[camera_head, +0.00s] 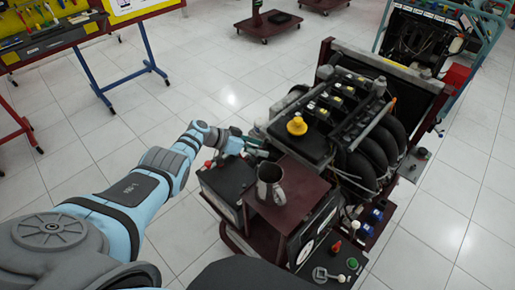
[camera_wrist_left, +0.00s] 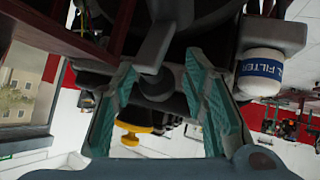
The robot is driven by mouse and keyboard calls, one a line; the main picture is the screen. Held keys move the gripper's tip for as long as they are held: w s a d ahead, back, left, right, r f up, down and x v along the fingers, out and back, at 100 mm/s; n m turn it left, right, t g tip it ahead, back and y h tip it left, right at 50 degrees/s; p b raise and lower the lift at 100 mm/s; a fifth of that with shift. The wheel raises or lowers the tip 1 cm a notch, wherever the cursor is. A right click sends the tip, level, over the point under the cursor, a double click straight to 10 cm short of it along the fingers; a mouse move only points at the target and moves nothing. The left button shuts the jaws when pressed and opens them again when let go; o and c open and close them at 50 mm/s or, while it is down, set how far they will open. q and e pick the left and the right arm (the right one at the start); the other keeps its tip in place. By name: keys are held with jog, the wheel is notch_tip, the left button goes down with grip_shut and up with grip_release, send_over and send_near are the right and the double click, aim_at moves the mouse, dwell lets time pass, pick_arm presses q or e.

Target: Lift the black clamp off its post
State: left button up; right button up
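My left gripper (camera_head: 243,148) is at the back edge of a black battery (camera_head: 227,180), beside the engine. In the left wrist view, my left gripper (camera_wrist_left: 158,82) is open, with its teal fingers apart. A dark rounded part with a grey block (camera_wrist_left: 154,48) above it in the picture shows between the fingers, apparently the black clamp on its post. A gap shows at each side of it, and I cannot tell whether either finger touches it. In the head view the clamp cannot be made out near the gripper. My right gripper is not in view.
The engine trainer (camera_head: 350,110) stands right of the gripper, with a yellow cap (camera_head: 297,127) close by. A white filter (camera_wrist_left: 261,72) shows right of the fingers.

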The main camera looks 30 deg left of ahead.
pick_arm(q)
jog(key=shift+s+a+r, duration=0.3)
jog(key=shift+a+r, duration=0.1)
jog(key=v, duration=1)
jog(key=shift+s+a+r, duration=0.2)
jog(key=shift+s, duration=0.1)
